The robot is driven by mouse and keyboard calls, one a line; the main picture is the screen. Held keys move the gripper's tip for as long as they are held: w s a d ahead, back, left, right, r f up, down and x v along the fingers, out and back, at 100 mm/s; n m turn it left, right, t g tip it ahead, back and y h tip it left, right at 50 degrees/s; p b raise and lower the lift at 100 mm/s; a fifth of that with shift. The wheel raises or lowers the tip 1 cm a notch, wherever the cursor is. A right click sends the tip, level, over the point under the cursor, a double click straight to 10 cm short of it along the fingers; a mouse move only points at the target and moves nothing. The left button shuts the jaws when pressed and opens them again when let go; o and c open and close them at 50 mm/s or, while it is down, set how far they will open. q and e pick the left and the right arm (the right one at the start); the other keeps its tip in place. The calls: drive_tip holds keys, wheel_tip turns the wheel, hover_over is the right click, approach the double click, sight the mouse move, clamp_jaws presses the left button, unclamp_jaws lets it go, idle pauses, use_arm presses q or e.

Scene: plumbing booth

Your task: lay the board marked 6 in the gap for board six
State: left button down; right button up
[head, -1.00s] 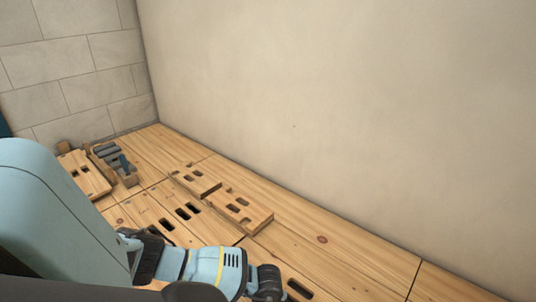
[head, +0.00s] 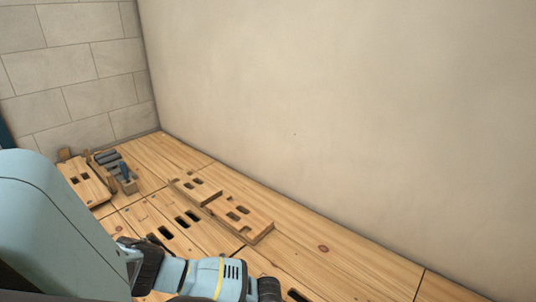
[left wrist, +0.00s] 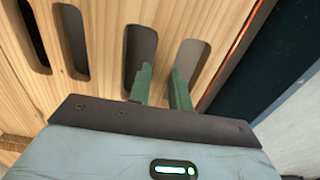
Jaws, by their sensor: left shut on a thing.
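In the left wrist view my left gripper (left wrist: 161,86) has its two green fingers in neighbouring slots of a wooden board (left wrist: 100,75). It is shut on the strip of wood between those slots. No number shows on this board, so I cannot read whether it is the one marked 6. In the head view my left arm (head: 205,277) reaches in low from the left; its fingers and the held board cannot be made out there. The gap for board six cannot be made out. My right gripper is not in view.
Two slotted wooden pieces (head: 240,209) lie on the plank floor (head: 330,255) near the plain wall. A tool carrier (head: 128,185) and another slotted board (head: 87,186) are at the far left corner. The floor along the wall at right is bare.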

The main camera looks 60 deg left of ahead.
use_arm(q)
drive_tip(key=shift+w+f, duration=0.1)
drive_tip(key=shift+f, duration=0.1)
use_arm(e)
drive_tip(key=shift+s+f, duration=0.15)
use_arm(q)
drive_tip(key=shift+f+b, duration=0.4)
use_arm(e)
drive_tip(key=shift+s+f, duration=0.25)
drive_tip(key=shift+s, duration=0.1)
use_arm(q)
drive_tip(key=shift+f, duration=0.35)
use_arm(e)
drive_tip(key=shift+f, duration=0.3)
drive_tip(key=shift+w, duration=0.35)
use_arm(q)
drive_tip(key=shift+f+b, duration=0.1)
drive_tip(key=shift+b, duration=0.2)
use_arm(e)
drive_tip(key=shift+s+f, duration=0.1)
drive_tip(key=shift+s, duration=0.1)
use_arm(q)
drive_tip(key=shift+f, duration=0.15)
drive_tip(key=c, duration=1.3)
unclamp_jaws()
drive_tip(key=shift+o, duration=0.5)
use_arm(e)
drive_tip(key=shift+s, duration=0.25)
